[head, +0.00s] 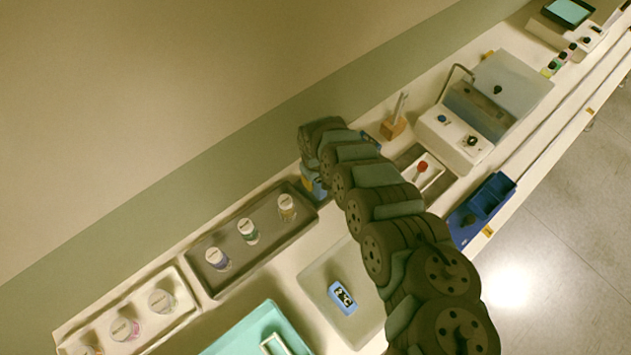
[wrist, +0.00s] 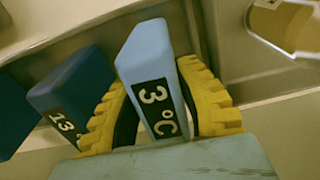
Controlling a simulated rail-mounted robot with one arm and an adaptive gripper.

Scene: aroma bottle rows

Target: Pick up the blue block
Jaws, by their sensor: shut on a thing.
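A light blue block (wrist: 148,58) with a black label reading 3 °C stands between the yellow fingers of my gripper (wrist: 160,102) in the wrist view. The fingers are shut on its two sides. Two darker blue blocks are to its left; the nearer dark block (wrist: 78,88) has a label starting with 13, and the other dark block (wrist: 14,115) is cut off by the frame edge. In the head view, my arm reaches toward the wall and mostly hides the gripper. A separate blue block (head: 342,296) with a black label lies on a pale tray (head: 315,272).
A dark tray (head: 235,283) with several small bottles is left of my arm. A white box-shaped device (head: 455,135) and a dark blue tray (head: 488,200) are to the right.

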